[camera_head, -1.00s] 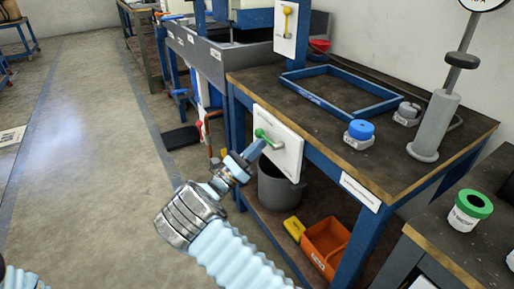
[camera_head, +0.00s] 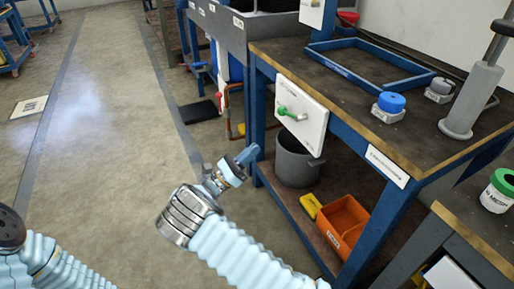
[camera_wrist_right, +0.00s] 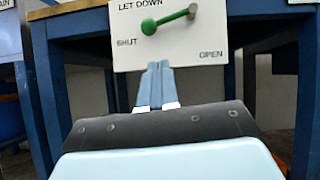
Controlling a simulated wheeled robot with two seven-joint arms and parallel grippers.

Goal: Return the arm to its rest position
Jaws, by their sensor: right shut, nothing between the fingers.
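My right gripper (camera_head: 247,155) is shut and empty in the head view, in front of the workbench and below and left of the valve panel. My right arm comes up from the bottom middle. In the right wrist view my right gripper (camera_wrist_right: 157,88) has its fingers together just below the white panel (camera_wrist_right: 215,50), apart from the green lever. The green lever (camera_wrist_right: 165,21) lies close to level, with its knob toward the SHUT side. It also shows in the head view as a green handle (camera_head: 290,114). My left arm shows at the lower left; its gripper is out of view.
The workbench (camera_head: 420,150) holds a blue frame (camera_head: 345,70), a blue-capped item (camera_head: 391,103) and a grey cylinder (camera_head: 470,100). Below are a grey bucket (camera_head: 295,160) and an orange bin (camera_head: 343,225). A green-lidded jar (camera_head: 499,190) stands at right.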

